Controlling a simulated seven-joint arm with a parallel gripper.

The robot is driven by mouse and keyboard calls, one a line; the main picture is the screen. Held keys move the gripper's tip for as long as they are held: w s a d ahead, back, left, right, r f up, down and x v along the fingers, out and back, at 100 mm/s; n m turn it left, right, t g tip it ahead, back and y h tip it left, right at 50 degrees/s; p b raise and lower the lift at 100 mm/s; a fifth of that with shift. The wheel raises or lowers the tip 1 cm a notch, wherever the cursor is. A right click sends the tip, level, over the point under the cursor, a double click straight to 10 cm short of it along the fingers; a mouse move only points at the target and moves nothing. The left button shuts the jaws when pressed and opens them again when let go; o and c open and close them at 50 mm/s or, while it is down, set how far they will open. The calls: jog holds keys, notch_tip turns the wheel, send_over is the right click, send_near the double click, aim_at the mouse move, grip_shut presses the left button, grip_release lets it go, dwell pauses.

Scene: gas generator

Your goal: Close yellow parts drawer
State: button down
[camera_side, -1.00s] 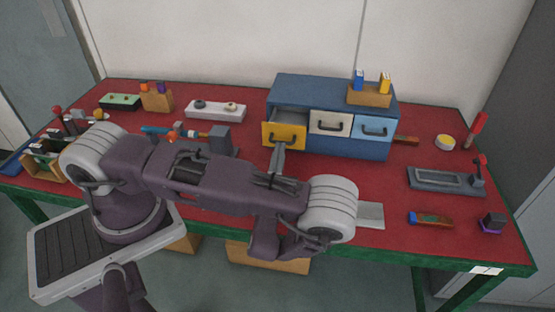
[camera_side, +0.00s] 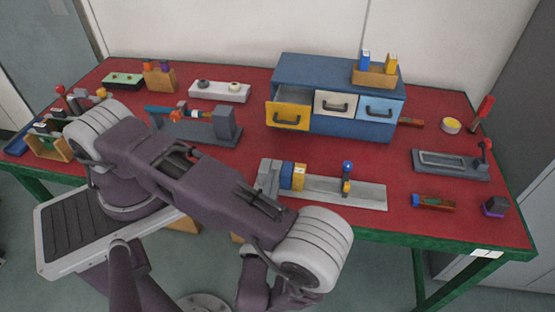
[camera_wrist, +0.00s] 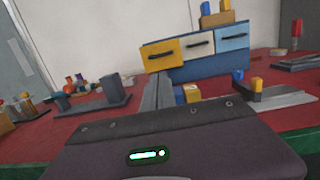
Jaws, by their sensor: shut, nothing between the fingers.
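The yellow drawer (camera_side: 287,117) is the left one of three in the top row of a blue cabinet (camera_side: 345,125). It sticks out of the cabinet, and its grey inside shows from above. It has a dark handle and also shows in the wrist view (camera_wrist: 161,54). My gripper (camera_wrist: 159,76) is shut and empty, with its fingers together. In the wrist view its tips appear just below the yellow drawer front, but in the side view my arm hides the gripper. It stands back from the drawer, toward the table's front edge.
A white drawer (camera_side: 336,103) and a light blue drawer (camera_side: 380,108) are shut beside it. A grey fixture with coloured blocks (camera_side: 340,191) lies in front of the cabinet. A vise-like tool (camera_side: 200,125) stands left. A wooden block holder (camera_side: 375,76) sits on top.

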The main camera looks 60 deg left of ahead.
notch_tip(320, 180, up, 3)
jog(key=g+h, duration=0.2)
send_near(288, 114)
jog(key=w+a+f, duration=0.1)
jog(key=w+a, duration=0.1)
jog(key=shift+f, duration=0.15)
jog(key=x, duration=0.5)
jog(key=r+x, duration=0.1)
jog(key=x, duration=0.2)
jog(key=shift+w+a, duration=0.25)
jog(key=shift+w, duration=0.05)
